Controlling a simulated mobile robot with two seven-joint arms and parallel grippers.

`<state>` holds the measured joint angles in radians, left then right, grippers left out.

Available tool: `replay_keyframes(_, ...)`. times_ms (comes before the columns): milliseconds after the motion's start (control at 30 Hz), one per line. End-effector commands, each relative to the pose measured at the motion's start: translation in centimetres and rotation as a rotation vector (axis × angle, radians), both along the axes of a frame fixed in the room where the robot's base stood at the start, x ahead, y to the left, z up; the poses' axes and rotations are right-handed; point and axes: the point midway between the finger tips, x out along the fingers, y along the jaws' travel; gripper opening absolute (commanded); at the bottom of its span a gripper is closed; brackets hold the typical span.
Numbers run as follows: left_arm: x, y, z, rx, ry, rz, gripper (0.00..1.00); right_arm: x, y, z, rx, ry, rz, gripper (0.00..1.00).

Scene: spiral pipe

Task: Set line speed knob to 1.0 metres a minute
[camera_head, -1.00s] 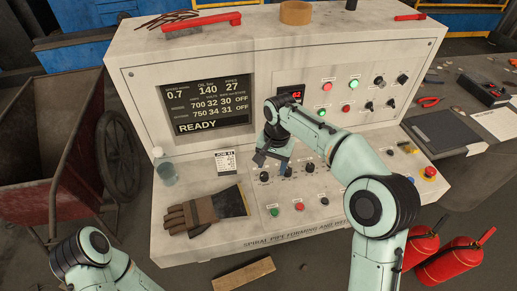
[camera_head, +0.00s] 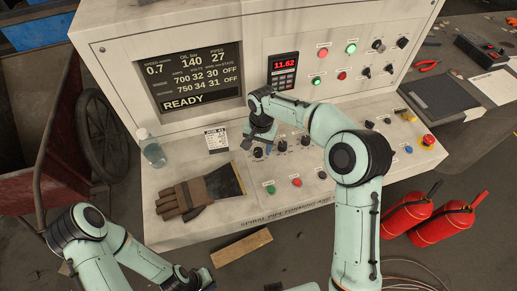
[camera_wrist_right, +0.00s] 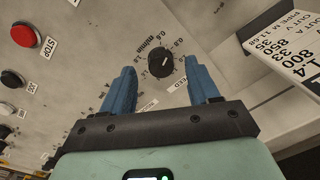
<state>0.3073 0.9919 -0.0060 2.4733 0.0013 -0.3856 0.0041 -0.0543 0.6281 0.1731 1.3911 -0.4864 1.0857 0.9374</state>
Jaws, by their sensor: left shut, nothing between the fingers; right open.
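The line speed knob (camera_wrist_right: 160,62) is a round black dial with a white pointer line and a printed m/min scale in the right wrist view. In the head view it is the leftmost small black knob (camera_head: 257,152) on the sloping desk. My right gripper (camera_wrist_right: 162,85) is open, its two blue fingers apart. The knob shows beyond and between the fingertips, with no visible contact. In the head view the right gripper (camera_head: 260,138) hangs just above the knob. The screen (camera_head: 192,78) reads speed 0.7 and READY. My left gripper (camera_head: 192,279) is shut and empty at the bottom edge.
More knobs (camera_head: 282,145) stand to the right of it, and green and red buttons (camera_head: 296,182) in front. A red STOP button (camera_wrist_right: 25,36) shows in the wrist view.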

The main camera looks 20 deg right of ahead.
Motion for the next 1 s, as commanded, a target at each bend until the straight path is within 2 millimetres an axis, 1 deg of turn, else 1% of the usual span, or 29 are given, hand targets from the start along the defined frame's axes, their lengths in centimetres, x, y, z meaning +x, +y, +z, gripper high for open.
replay_keyframes(33,0.0,0.0,0.0,0.000,0.000,0.000,0.00,0.0,0.0,-0.8,0.000,0.004,0.000,0.60)
replay_keyframes(200,-0.1,0.0,-0.1,0.000,0.000,0.000,0.00,0.0,0.1,-1.9,0.000,0.001,0.001,0.60)
replay_keyframes(500,0.0,0.0,-0.1,0.000,0.000,0.000,0.00,0.1,0.1,-2.1,0.000,0.000,0.000,0.60)
replay_keyframes(533,0.0,0.0,-0.1,0.000,0.000,0.000,0.00,0.1,0.1,-2.1,-0.001,-0.001,0.000,0.54)
replay_keyframes(567,0.0,0.0,-0.1,0.000,0.000,0.000,0.00,0.1,0.1,-2.1,-0.001,-0.001,0.000,0.44)
replay_keyframes(600,0.0,0.0,-0.1,0.000,0.000,0.000,0.00,0.1,0.1,-2.1,-0.001,-0.001,0.000,0.31)
replay_keyframes(667,-0.1,0.0,-0.1,0.000,0.000,0.000,0.00,0.1,0.1,-2.1,-0.001,-0.001,0.000,0.12)
replay_keyframes(700,0.0,0.0,-0.1,0.000,0.000,0.000,0.00,0.1,0.1,-2.1,-0.001,-0.001,0.000,0.04)
replay_keyframes(1000,-0.2,0.0,-0.2,0.001,0.001,0.000,0.00,0.1,0.1,-2.1,-0.001,-0.001,-0.026,0.04)
